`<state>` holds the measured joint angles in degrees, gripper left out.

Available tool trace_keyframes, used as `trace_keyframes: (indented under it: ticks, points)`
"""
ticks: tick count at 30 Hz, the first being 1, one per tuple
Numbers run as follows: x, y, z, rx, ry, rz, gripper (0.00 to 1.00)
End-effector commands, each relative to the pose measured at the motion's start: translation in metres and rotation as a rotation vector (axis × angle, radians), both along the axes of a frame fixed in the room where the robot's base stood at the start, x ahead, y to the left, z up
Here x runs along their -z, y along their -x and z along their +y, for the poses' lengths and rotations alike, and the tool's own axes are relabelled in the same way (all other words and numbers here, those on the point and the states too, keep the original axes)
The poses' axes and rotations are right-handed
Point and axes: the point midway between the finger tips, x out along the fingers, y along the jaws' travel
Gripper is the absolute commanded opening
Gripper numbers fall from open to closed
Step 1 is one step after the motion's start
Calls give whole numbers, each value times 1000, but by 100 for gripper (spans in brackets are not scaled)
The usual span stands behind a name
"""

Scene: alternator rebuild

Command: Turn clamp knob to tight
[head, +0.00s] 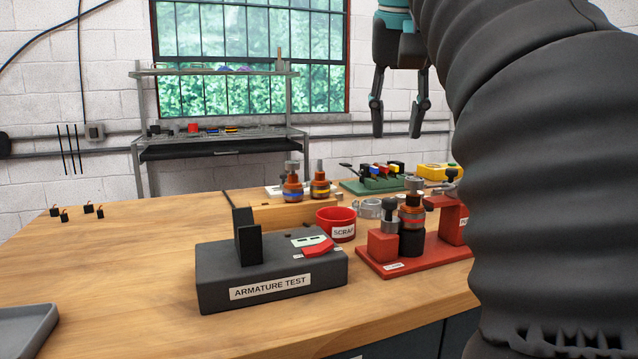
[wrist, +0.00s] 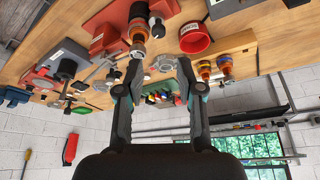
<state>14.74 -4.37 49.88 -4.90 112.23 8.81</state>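A red clamp fixture (head: 418,257) stands on the bench at the right; it also shows at the top of the wrist view (wrist: 108,22). A dark round-topped knob (head: 390,210) rises from its left red block. A second grey knob (head: 452,176) tops the right block, partly hidden by my arm. I cannot tell which is the clamp knob, or how tight either is. An armature with copper and orange bands (head: 411,216) stands upright between the blocks on a black base. My gripper (head: 398,128) is open and empty, pointing down above and apart from the fixture.
A dark armature test box (head: 270,278) and a red scrap cup (head: 336,224) stand left of the fixture. Behind are two armatures (head: 292,188), a green rack (head: 378,184) and a yellow device (head: 436,171). A grey tray (head: 25,330) lies front left. The bench's left side is mostly clear.

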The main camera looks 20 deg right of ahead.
Motion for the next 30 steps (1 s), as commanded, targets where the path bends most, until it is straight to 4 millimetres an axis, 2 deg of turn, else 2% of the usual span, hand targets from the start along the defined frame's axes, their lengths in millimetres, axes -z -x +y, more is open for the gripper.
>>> trace_keyframes:
  ticks: [5,11,14,24,30]
  points:
    - [-8,2,-3,21,-3,2,37]
    - [4,-2,-5,21,-4,5,37]
    - [15,-5,-7,21,-4,3,37]
    - [76,-27,-19,21,-4,3,37]
    - [103,-38,-24,20,-3,3,37]
